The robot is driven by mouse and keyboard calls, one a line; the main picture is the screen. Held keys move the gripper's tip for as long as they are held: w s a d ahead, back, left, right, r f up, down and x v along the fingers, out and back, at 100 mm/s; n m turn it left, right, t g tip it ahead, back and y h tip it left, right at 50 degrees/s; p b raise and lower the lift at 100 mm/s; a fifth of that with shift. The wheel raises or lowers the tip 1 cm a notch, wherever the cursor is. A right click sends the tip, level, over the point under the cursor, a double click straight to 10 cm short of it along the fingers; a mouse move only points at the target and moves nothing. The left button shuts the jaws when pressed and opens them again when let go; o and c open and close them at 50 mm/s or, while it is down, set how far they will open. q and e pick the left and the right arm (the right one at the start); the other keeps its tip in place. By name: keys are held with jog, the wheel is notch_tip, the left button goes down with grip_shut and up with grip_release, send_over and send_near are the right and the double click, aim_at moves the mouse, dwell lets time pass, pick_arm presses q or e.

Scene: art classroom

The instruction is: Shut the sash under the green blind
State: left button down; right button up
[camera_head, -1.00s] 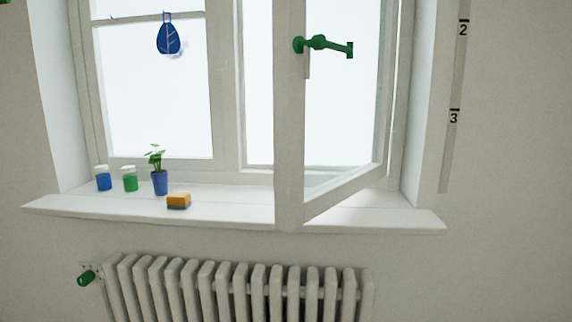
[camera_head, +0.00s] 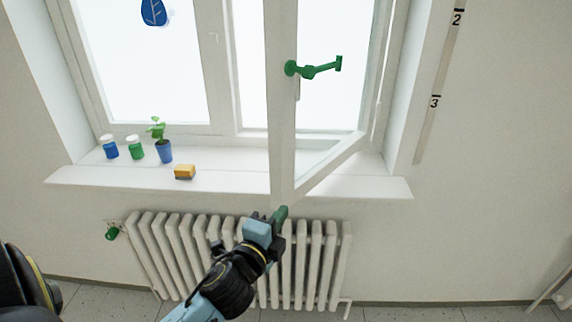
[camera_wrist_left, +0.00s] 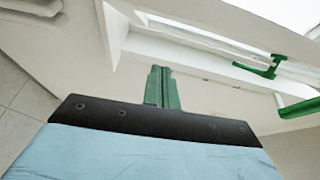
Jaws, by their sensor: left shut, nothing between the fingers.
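The white sash (camera_head: 281,130) stands open, hinged at the right side of the window, its free edge swung into the room over the sill. Its green handle (camera_head: 315,68) points right; a green handle-shaped part (camera_wrist_left: 265,68) shows in the left wrist view. My left gripper (camera_head: 281,213) is shut and empty, its green fingertips just below the sash's lower free corner in the picture. I cannot tell whether they touch it. Its fingers (camera_wrist_left: 161,88) lie together in the left wrist view. The green blind is out of view. My right gripper is not in view.
On the sill (camera_head: 120,178) stand a blue jar (camera_head: 110,149), a green jar (camera_head: 135,149), a plant in a blue pot (camera_head: 164,152) and a yellow sponge (camera_head: 185,171). A radiator (camera_head: 185,250) with a green valve (camera_head: 112,233) is below. The sill's right part is clear.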

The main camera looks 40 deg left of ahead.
aim_at(285, 180)
pick_arm(q)
jog(key=w+a, duration=0.1)
jog(key=w, duration=0.2)
jog(key=w+a+p, duration=0.1)
jog(key=w+a, duration=0.1)
jog(key=w, duration=0.2)
jog(key=w+a+r+p, duration=0.1)
jog(key=w, duration=0.2)
jog(key=shift+w+a+r, duration=0.1)
jog(key=shift+w+a, duration=0.05)
jog(key=shift+a, duration=0.6)
jog(key=shift+a, duration=0.15)
